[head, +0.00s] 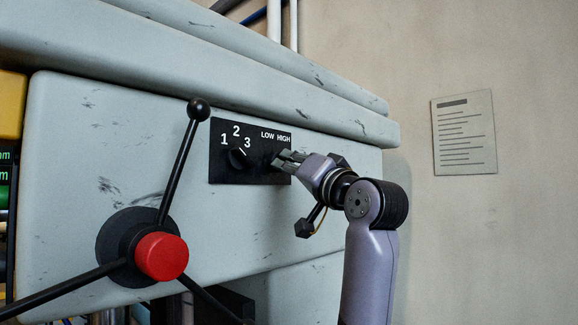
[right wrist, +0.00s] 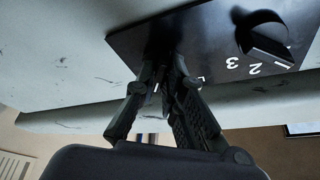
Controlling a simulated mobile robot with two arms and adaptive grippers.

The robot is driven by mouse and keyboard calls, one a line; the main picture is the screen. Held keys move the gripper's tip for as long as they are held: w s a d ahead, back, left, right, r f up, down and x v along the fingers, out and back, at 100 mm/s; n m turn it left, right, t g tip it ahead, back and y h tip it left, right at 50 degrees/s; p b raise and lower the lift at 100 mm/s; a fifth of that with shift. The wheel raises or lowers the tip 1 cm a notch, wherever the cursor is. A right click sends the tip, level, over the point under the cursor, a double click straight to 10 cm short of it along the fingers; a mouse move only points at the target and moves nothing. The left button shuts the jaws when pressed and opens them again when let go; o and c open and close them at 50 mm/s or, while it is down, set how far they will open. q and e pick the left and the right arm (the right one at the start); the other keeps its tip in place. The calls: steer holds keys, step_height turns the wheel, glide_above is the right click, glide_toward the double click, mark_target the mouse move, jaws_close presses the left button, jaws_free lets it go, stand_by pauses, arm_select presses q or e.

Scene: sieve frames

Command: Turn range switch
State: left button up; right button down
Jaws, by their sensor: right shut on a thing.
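The range switch (head: 274,159) is a small black knob under the LOW and HIGH labels on the black control panel (head: 225,172). My right gripper (head: 282,159) is at this switch, with its fingers shut on it. The fingers hide most of the knob. In the right wrist view, my right gripper (right wrist: 168,72) reaches up to the panel (right wrist: 200,30), and the switch between its fingertips is dark and hard to make out. My left gripper is in neither view.
A second black knob (head: 238,158) marked 1, 2, 3 sits left of the switch; it also shows in the right wrist view (right wrist: 264,36). A red hub (head: 161,256) with black spoke handles stands out at lower left. A paper sheet (head: 464,133) hangs on the wall.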

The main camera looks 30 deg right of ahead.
steer(key=shift+f, duration=0.1)
steer(key=c, duration=1.7)
jaws_free()
steer(key=v, duration=1.2)
steer(key=shift+d, duration=0.1)
